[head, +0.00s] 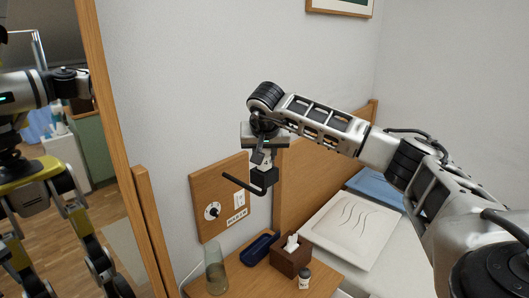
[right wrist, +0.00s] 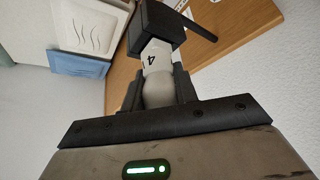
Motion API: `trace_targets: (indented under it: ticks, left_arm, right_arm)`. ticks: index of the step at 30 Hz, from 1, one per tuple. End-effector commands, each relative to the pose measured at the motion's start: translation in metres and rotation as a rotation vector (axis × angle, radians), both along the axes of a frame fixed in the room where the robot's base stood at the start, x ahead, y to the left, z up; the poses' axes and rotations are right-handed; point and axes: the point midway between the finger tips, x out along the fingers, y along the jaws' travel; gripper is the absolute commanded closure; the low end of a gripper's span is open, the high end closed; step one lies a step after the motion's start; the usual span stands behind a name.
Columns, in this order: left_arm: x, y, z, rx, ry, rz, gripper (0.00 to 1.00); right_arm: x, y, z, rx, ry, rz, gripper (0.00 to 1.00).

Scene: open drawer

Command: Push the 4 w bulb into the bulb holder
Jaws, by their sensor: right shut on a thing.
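My right gripper (head: 263,153) is up near the wall and points down at the black bulb holder (head: 266,177). The holder has a thin black arm reaching left in the head view. In the right wrist view, the fingers of my right gripper (right wrist: 157,92) are shut on a white bulb (right wrist: 158,88) marked "4". The far end of the bulb meets the black holder (right wrist: 158,28); how deep it sits cannot be told. In the head view the bulb is mostly hidden by the gripper. My left gripper is not in view.
Below stands a bedside table with a glass (head: 215,270), a blue tray (head: 260,248), a tissue box (head: 291,258) and a small bottle (head: 304,279). A wooden wall panel (head: 208,190) with a dial is behind. A pillow (head: 352,229) lies right. A wooden frame is left.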

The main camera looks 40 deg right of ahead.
Motion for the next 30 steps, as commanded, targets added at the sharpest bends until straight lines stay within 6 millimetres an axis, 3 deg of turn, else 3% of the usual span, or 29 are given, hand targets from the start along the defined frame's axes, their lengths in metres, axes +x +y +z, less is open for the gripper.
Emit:
trace_targets:
  ticks: [30]
  left_arm:
    - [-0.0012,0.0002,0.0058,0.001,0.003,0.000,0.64]
  right_arm:
    - [-0.0001,-0.0002,0.0003,0.000,0.000,0.000,0.94]
